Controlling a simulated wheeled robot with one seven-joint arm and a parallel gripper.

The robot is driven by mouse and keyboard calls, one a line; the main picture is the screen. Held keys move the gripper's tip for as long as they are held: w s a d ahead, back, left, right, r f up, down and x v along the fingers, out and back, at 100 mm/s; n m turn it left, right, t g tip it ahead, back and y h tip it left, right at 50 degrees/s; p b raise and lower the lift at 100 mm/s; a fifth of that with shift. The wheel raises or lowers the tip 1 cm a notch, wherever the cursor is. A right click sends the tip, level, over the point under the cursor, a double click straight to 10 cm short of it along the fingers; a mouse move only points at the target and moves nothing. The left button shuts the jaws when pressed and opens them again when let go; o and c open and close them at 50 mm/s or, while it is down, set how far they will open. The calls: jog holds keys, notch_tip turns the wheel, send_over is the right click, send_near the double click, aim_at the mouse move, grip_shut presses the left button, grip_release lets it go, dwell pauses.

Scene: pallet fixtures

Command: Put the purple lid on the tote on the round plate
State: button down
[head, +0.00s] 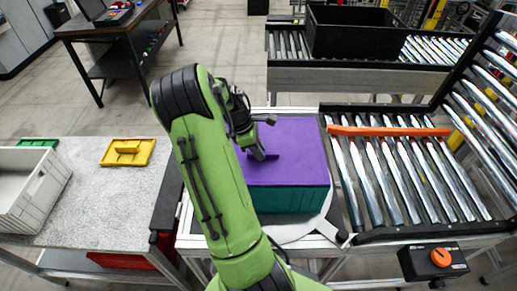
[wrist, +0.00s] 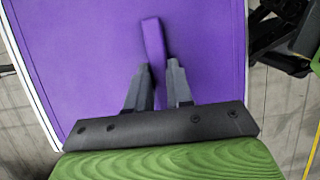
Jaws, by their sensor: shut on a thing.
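The purple lid (head: 295,145) lies over the top of a teal tote (head: 287,199) in the head view. The tote stands on the round plate (head: 325,213), whose pale rim shows beside and below it. My gripper (head: 265,138) is at the lid's left part. In the wrist view my gripper (wrist: 160,85) is shut on the upright handle of the purple lid (wrist: 85,65). The arm hides the tote's left side. I cannot tell whether the lid is fully seated.
Left, a speckled table (head: 95,205) holds a yellow lid (head: 128,151), a green lid (head: 38,143) and a grey tote (head: 30,190). Right, a roller conveyor (head: 400,180) has an orange bar (head: 388,131) across it. A black crate (head: 355,32) stands on the rear conveyor.

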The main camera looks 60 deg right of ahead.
jog(key=shift+f, duration=0.2)
jog(key=c, duration=0.9)
grip_release()
jog(key=p+v, duration=0.1)
jog(key=v, duration=1.4)
jog(key=shift+w+a+r, duration=0.1)
jog(key=shift+r, duration=0.25)
jog(key=a+r+m+t+y+b, duration=0.1)
jog(key=a+m+t+b, duration=0.15)
jog(key=a, duration=0.75)
jog(key=a+r+m+t+b, duration=0.1)
jog(key=a+t, duration=0.2)
jog(key=a, duration=0.7)
jog(key=s+a+f+t, duration=0.1)
jog(key=s+a, duration=0.1)
jog(key=a, duration=0.2)
jog(key=s+a+f+m+t+b, duration=0.1)
jog(key=s+a, duration=0.1)
jog(key=a, duration=0.3)
jog(key=s+a+f+m+t+y+b, duration=0.1)
jog(key=s+a+t, duration=0.1)
jog(key=s+a, duration=0.1)
jog(key=shift+s+a, duration=0.1)
jog(key=shift+a, duration=0.8)
